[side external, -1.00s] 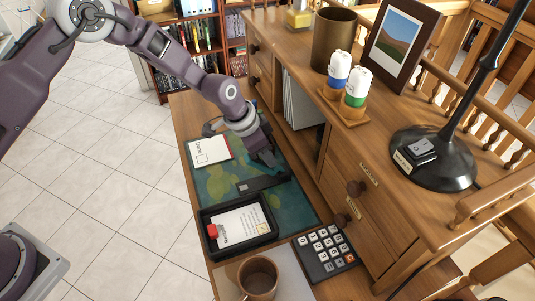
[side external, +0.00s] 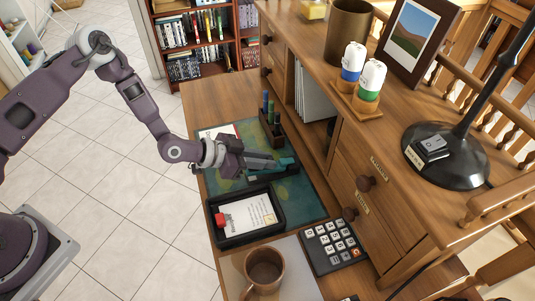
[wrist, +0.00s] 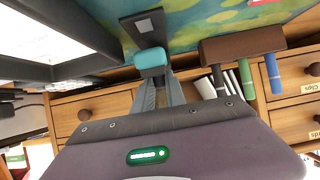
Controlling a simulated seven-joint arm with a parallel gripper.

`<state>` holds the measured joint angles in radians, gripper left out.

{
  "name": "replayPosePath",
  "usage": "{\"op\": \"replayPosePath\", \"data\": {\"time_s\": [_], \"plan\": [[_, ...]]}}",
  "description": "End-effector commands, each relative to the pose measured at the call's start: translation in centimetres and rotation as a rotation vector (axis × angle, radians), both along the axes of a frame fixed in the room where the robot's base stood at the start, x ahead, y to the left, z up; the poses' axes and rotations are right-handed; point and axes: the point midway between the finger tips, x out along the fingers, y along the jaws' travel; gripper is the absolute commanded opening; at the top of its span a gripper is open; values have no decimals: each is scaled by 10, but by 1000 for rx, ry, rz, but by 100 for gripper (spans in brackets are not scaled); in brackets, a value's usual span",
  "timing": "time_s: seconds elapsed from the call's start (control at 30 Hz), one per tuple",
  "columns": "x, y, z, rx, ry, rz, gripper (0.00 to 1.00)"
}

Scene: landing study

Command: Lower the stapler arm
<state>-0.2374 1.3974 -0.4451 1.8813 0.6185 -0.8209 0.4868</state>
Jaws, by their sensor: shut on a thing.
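The stapler has a teal arm (side external: 286,163) and a dark base. It is on the green patterned desk mat (side external: 312,205), partly hidden by my gripper in the side view. In the wrist view the teal end of the arm (wrist: 152,59) is between my fingertips, and the dark base (wrist: 142,22) with its grey plate shows beyond it, uncovered. My gripper (side external: 262,162) comes in from the left, low over the mat, and is shut on the stapler arm. The arm's exact angle to the base is hard to tell.
A black tray (side external: 216,236) with a card and a red item lies in front. A pen holder (side external: 270,130) with several pens stands close behind the stapler. A keypad (side external: 332,246) and a mug (side external: 265,268) are nearer the front. The drawer unit (side external: 365,205) rises at right.

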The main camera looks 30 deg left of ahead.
Motion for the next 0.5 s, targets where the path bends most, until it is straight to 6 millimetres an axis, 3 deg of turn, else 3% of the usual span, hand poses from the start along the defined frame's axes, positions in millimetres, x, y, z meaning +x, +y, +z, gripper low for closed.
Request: {"op": "replayPosePath", "data": {"time_s": [0.5], "plan": [[-3,4,-15,-124,-127,2,0]]}}
